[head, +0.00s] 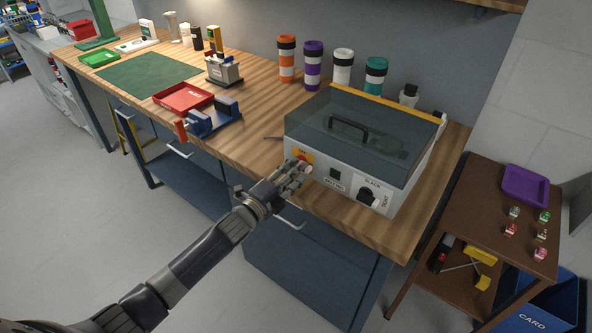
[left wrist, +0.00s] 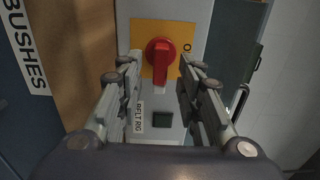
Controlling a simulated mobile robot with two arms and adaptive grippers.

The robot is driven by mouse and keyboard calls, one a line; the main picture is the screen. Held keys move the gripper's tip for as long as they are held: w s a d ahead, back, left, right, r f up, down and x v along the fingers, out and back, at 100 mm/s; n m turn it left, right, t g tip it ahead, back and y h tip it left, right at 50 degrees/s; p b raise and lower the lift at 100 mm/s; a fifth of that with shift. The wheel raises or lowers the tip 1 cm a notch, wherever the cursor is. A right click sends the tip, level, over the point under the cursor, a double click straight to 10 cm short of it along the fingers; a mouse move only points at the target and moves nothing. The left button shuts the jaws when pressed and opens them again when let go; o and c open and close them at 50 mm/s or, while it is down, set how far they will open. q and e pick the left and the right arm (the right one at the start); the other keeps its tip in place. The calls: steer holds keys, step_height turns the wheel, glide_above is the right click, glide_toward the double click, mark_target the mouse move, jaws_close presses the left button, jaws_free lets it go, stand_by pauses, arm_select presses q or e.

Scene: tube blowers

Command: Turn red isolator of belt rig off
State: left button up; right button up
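The belt rig (head: 352,178) is a grey box with a clear dark lid and a black handle, standing on the wooden bench. Its red isolator (left wrist: 162,58) is a rotary knob with a bar handle on a yellow plate (left wrist: 178,28); in the left wrist view the bar points down. A sliver of the isolator also shows in the head view (head: 306,159). My left gripper (left wrist: 160,72) is open, its fingers on either side of the isolator bar; I cannot tell whether they touch it. In the head view the left gripper (head: 298,172) covers part of the front panel. My right gripper is out of view.
A black rotary knob (head: 366,196) and a dark square button (head: 335,173) sit right of the isolator on the panel. A blue clamp-like fixture (head: 215,120) and a red tray (head: 184,98) lie left of the rig. Several coloured canisters stand behind it.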

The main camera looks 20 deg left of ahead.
arm_select(q)
steer(key=shift+w+d, duration=0.2)
steer(key=shift+w, duration=0.25)
jaws_close()
